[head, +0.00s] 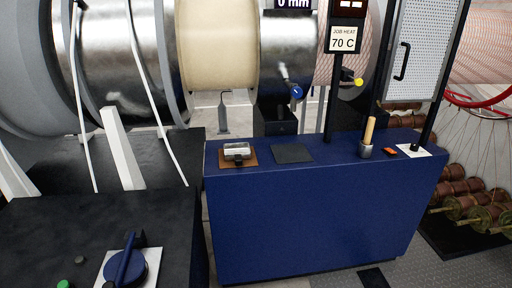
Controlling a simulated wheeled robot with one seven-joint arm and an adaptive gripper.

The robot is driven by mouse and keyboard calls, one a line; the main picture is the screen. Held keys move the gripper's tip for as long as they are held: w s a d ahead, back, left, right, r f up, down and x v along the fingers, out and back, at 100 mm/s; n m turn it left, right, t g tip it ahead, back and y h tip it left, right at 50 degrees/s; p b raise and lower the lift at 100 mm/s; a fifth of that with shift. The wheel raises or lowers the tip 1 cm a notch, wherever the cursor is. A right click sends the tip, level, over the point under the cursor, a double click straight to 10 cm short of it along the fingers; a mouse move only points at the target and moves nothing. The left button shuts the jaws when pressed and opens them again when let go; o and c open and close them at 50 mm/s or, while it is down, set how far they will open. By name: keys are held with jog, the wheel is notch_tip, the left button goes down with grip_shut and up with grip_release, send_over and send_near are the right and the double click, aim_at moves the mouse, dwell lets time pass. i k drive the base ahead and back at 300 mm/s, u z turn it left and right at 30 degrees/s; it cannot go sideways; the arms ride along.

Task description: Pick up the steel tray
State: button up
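A small silvery, box-like piece (237,150) sits on a brown mat (225,163) at the left end of the blue bench top. It looks like the steel tray, though it is too small to be sure. A short dark part shows at its front. My gripper is not in the head view, and nothing is seen touching the piece.
On the blue bench (310,220) are a dark square pad (291,153), a grey cup (365,151) with a wooden handle (370,130), and an orange item (390,151). A black post (331,100) rises behind. A dark bench with a blue knob (125,268) stands at left.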

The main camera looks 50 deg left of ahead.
aim_at(237, 152)
jog(key=i, duration=0.7)
jog(key=u, duration=2.2)
